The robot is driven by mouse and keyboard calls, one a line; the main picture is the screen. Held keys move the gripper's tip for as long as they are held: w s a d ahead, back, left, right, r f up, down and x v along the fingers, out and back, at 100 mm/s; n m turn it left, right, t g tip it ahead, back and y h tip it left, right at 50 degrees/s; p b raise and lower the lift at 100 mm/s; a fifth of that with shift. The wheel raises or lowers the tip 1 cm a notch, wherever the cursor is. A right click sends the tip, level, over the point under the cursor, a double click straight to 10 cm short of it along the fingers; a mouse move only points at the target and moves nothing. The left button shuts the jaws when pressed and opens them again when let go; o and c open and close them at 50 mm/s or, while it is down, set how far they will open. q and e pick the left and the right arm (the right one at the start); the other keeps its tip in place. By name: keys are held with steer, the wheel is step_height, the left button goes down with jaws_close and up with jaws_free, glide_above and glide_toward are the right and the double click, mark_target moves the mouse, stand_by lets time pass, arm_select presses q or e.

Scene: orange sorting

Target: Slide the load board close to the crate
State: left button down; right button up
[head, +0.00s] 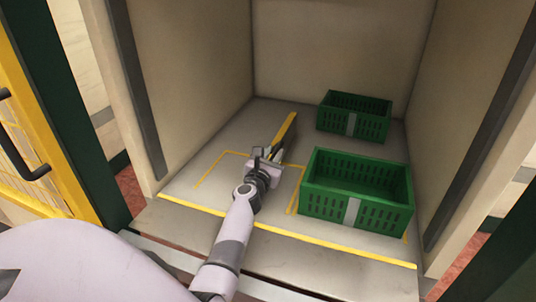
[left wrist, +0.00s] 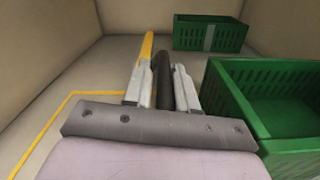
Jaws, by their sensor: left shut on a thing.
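The load board (head: 286,130) shows as a thick yellow bar running back from my left gripper (head: 268,154). Its yellow part also shows in the left wrist view (left wrist: 147,47), beyond the left finger. My left gripper is shut on a dark rounded piece (left wrist: 165,78), which looks like the board's handle. The fingers hide part of the board. The near green crate (head: 330,203) stands to the right of the gripper, with a gap between. The far green crate (head: 351,124) stands at the back right, apart from the board. My right gripper is not in view.
Beige walls enclose the bay at left, back and right. Yellow lines mark the grey floor, including a front line (head: 300,237). Floor left of my arm is clear. A yellow mesh gate (head: 40,150) with a green post stands at the left.

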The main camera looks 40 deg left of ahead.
arm_select(q)
steer(key=shift+d+f, duration=0.15)
steer(key=shift+f, duration=0.05)
steer(key=c, duration=1.1)
jaws_free()
